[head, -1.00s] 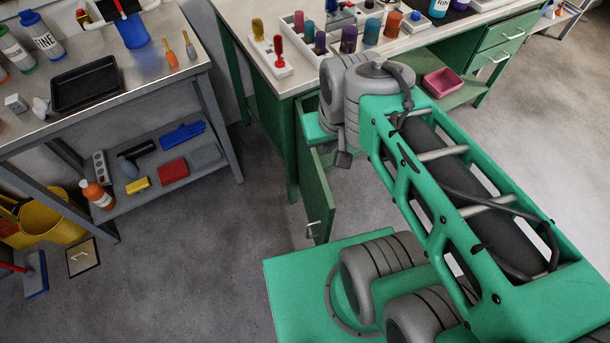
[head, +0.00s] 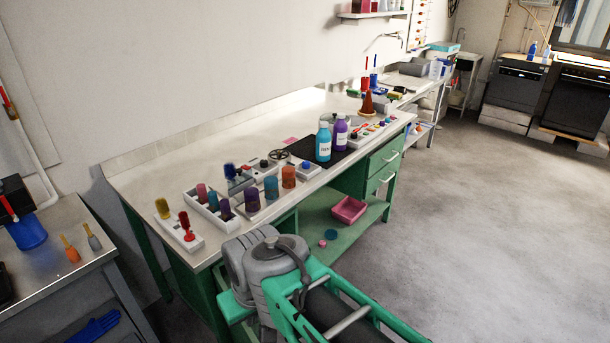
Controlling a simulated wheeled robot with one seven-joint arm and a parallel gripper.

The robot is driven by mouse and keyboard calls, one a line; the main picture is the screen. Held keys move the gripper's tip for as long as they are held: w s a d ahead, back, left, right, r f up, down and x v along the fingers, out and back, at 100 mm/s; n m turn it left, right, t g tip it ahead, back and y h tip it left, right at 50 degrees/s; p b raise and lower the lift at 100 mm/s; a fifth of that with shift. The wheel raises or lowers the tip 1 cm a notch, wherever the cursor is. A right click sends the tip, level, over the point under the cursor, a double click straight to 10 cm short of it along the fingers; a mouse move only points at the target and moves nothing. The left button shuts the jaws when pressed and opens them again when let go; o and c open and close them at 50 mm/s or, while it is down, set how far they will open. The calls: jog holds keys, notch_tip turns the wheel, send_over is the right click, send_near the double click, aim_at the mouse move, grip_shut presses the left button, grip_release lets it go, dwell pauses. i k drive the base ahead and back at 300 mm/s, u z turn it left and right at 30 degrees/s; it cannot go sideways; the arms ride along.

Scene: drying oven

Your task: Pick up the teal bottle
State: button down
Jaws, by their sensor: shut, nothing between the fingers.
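A teal-blue bottle (head: 323,143) with a white label stands upright on the green workbench (head: 130,190), at the front end of a dark mat. A purple bottle (head: 341,131) stands close beside it on the right. Both bottles are clear of my arm. My arm comes up from the bottom of the head view, with its grey joint in front of the bench's near edge. My gripper does not show; I cannot see its fingers.
Several coloured cylinders, one of them teal (head: 271,188), stand on the bench left of the bottles, near a white tray (head: 209,212). A pink bin (head: 348,210) sits on the lower shelf. The floor to the right is clear.

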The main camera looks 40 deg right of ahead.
aim_at(323, 135)
jog(key=k, duration=0.5)
jog(key=z, duration=1.75)
jog(key=i, duration=1.9)
jog(key=u, duration=2.7)
jog(key=i, duration=0.35)
